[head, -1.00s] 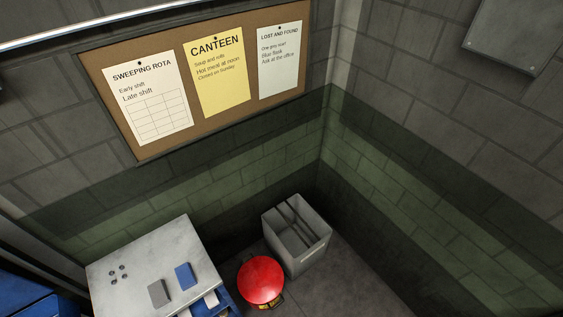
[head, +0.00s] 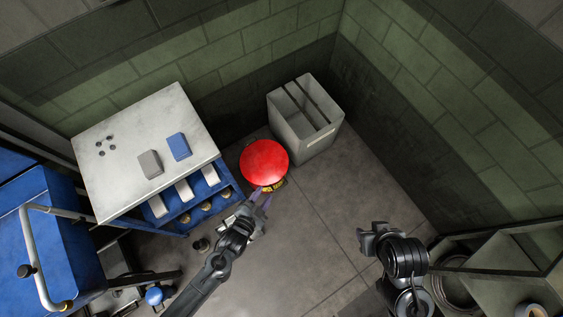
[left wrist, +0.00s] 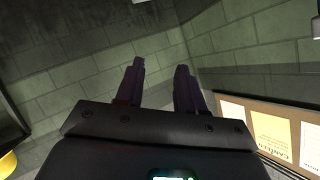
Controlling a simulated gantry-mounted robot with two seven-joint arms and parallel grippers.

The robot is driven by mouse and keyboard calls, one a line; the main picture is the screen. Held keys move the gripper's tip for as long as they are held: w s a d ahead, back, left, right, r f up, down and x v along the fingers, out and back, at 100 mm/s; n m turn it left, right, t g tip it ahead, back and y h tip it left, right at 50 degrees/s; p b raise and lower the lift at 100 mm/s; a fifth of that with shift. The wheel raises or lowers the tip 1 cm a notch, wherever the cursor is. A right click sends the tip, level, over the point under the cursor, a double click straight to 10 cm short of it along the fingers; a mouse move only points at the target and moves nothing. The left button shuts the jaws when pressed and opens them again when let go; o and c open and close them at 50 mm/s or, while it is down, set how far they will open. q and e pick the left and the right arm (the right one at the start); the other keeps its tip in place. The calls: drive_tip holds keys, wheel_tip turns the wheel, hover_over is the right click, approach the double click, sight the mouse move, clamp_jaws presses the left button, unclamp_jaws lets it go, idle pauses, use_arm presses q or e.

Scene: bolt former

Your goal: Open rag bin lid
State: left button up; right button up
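The rag bin's round red lid (head: 264,162) lies over its bin beside the white-topped cabinet in the head view. A yellow label (head: 273,187) shows on the bin's front below the lid. The lid looks closed. My left gripper (head: 262,201) is just in front of the bin, near the label; whether it touches cannot be told. In the left wrist view its two dark fingers (left wrist: 158,85) stand apart with nothing between them, and the lid is not in sight. My right gripper (head: 366,236) is over the floor at the right; its fingers are unclear.
A grey open-topped box (head: 303,118) stands right behind the bin in the corner. The white-topped cabinet (head: 115,178) with blue shelves stands close at left. A grey rack (head: 500,265) is at lower right. The floor (head: 320,215) between is clear.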

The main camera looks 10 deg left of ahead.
use_arm(q)
wheel_tip(320, 180, down, 22)
drive_tip(key=d+m+h+b, duration=0.2)
drive_tip(key=m+b, duration=0.1)
drive_tip(key=b, duration=1.1)
drive_tip(key=m+h+b, duration=0.2)
drive_tip(key=m+b, duration=0.3)
drive_tip(key=b, duration=2.7)
approach(281, 187)
drive_tip(key=shift+t, duration=0.3)
drive_tip(key=shift+f+b+x, duration=0.15)
drive_tip(key=shift+b+x, duration=0.85)
drive_tip(key=shift+x, duration=0.75)
drive_tip(key=shift+f+b+x, duration=0.15)
drive_tip(key=shift+b+x, duration=0.85)
drive_tip(key=shift+x, duration=0.7)
drive_tip(key=shift+f+b+x, duration=0.2)
drive_tip(key=shift+b+x, duration=0.8)
drive_tip(key=shift+x, duration=0.75)
drive_tip(key=shift+s, duration=0.15)
drive_tip(key=shift+r, duration=0.1)
clamp_jaws()
